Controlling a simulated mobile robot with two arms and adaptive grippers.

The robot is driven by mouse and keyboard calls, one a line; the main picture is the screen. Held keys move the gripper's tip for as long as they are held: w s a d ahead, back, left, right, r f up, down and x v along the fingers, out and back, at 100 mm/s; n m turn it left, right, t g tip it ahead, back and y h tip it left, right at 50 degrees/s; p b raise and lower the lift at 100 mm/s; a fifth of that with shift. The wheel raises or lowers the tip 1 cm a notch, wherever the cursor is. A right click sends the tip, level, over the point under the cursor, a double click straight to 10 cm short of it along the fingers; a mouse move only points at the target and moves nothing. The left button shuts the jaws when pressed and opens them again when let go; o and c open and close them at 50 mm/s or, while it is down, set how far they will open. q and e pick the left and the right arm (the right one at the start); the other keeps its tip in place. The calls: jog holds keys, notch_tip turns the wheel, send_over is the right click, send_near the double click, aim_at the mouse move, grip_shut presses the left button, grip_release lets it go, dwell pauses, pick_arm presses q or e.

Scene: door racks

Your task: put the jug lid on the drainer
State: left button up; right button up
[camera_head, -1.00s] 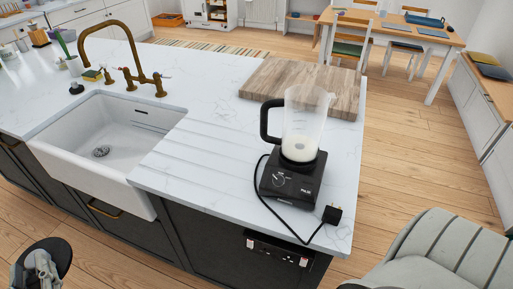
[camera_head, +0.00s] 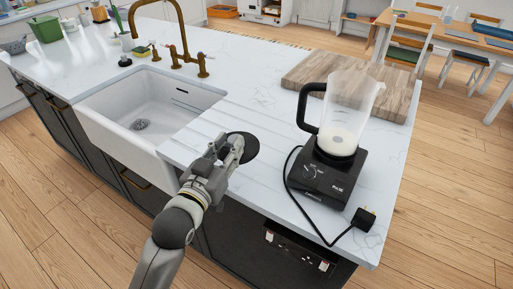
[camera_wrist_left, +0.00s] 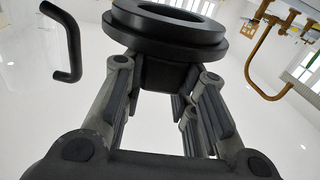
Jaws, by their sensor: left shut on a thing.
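The jug lid (camera_head: 243,146) is a round black disc. My left gripper (camera_head: 230,150) is shut on it, over the front part of the worktop just right of the sink. In the left wrist view the lid (camera_wrist_left: 170,28) shows as a black ring with an open centre, between the fingertips (camera_wrist_left: 165,75). The drainer (camera_head: 215,122) is the grooved strip of white worktop beside the sink, under and behind the lid. I cannot tell whether the lid touches it. My right gripper is not in view.
The blender jug (camera_head: 347,108) stands without a lid on its black base (camera_head: 325,172), right of the drainer. Its cable and plug (camera_head: 364,219) lie on the worktop. A wooden board (camera_head: 300,75) lies behind. The white sink (camera_head: 130,115) and brass tap (camera_head: 183,45) are left.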

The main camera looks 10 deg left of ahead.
pick_arm(q)
jog(key=w+h+b, duration=0.1)
jog(key=w+m+b, duration=0.1)
jog(key=w, duration=0.1)
jog(key=w+d+m+h+b, duration=0.1)
jog(key=w, duration=0.1)
jog(key=shift+d+g+h, duration=0.1)
jog(key=shift+g+h, duration=0.2)
jog(key=shift+w+r+h+b, duration=0.35)
jog(key=shift+w+h+b, duration=0.05)
jog(key=shift+w+b, duration=0.25)
jog(key=shift+w+d+f+m, duration=0.1)
jog(key=shift+m, duration=0.2)
notch_tip(320, 180, down, 6)
jog(key=shift+r, duration=0.1)
jog(key=shift+f+b, duration=0.35)
jog(key=shift+f, duration=1.45)
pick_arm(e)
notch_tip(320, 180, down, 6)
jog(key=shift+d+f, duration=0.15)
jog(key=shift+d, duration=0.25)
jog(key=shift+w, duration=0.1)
pick_arm(q)
jog(key=shift+f, duration=0.2)
jog(key=o, duration=1)
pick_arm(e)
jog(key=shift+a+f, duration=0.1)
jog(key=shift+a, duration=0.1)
